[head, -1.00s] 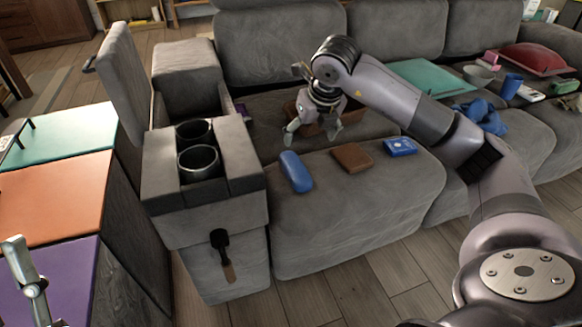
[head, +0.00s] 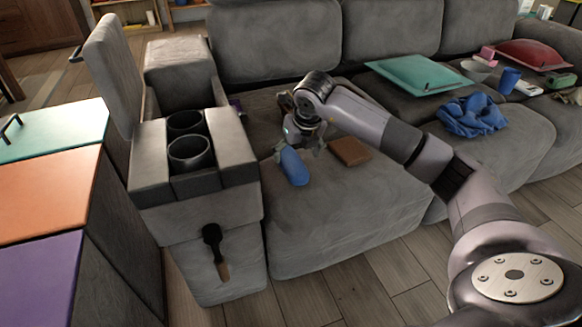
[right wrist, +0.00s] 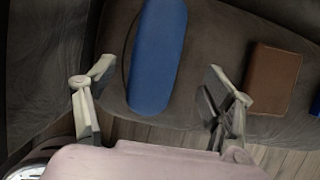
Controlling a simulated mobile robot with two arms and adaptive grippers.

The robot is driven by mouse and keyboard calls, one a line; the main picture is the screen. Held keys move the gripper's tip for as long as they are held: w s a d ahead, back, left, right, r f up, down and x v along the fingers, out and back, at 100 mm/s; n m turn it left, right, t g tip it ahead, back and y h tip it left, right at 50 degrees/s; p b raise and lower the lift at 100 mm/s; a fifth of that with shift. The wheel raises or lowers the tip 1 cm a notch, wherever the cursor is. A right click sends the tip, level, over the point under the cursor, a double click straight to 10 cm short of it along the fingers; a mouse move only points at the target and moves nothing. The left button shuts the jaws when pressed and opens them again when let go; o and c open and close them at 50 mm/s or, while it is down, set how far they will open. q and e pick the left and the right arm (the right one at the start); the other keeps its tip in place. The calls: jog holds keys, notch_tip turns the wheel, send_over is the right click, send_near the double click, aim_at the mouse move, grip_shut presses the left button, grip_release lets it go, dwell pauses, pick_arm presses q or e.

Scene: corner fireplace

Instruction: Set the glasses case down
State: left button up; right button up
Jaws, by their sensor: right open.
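The blue glasses case (head: 295,168) lies on the grey sofa seat near the armrest console. My right gripper (head: 299,149) is at its far end, and its fingers are open. In the right wrist view the case (right wrist: 156,55) lies between the two spread fingers of the gripper (right wrist: 160,72), with a gap on each side. The far end of the case is partly hidden by the gripper in the head view. My left gripper is not in view.
A brown wallet (head: 349,151) lies right of the case, also in the right wrist view (right wrist: 272,78). The armrest console with cup holders (head: 191,153) stands left. A blue cloth (head: 471,115) and teal cushion (head: 418,74) lie farther right. The front seat is clear.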

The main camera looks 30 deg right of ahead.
aim_at(292, 160)
jog(key=x, duration=0.1)
jog(key=b+x, duration=0.1)
jog(key=x, duration=0.1)
jog(key=b+x, duration=0.1)
jog(key=shift+w+a+f, duration=0.2)
jog(key=shift+a+f, duration=0.05)
jog(key=shift+f, duration=0.1)
jog(key=shift+c, duration=0.5)
jog(key=c, duration=1.3)
jog(key=shift+r, duration=0.1)
